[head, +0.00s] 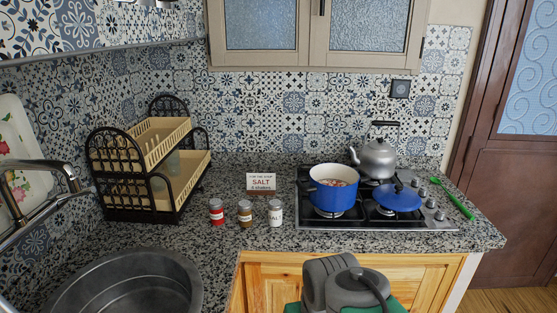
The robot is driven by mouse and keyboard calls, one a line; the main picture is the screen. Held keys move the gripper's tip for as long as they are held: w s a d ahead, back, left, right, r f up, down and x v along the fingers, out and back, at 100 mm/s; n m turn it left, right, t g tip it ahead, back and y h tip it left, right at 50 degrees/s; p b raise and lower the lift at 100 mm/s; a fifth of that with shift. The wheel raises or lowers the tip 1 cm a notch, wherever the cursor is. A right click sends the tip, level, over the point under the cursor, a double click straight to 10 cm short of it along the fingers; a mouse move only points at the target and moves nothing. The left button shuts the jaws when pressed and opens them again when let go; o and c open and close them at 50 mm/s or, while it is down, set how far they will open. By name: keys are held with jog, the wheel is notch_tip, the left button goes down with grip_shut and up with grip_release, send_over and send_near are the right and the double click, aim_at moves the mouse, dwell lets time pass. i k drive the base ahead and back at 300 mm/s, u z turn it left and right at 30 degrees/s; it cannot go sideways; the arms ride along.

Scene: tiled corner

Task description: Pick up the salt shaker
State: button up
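The salt shaker (276,214) is a small jar with a white, SALT-marked body and a greyish lid. It stands upright on the speckled granite counter, rightmost in a row of 3 shakers, just left of the stove. A brown shaker (246,215) stands to its left and a red shaker (216,213) further left, each apart from the others. Grey parts of my arm show at the bottom, in front of the wooden cabinet. My gripper is not visible in the head view.
A small SALT sign (261,184) stands behind the shakers. A dish rack (128,212) and sink (125,285) are left. Counter before the shakers is clear.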

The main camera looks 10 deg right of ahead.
aim_at(275, 207)
jog(key=k, duration=0.5)
jog(key=z, duration=1.6)
jog(key=i, duration=1.75)
jog(key=u, duration=4.4)
jog(key=i, duration=0.5)
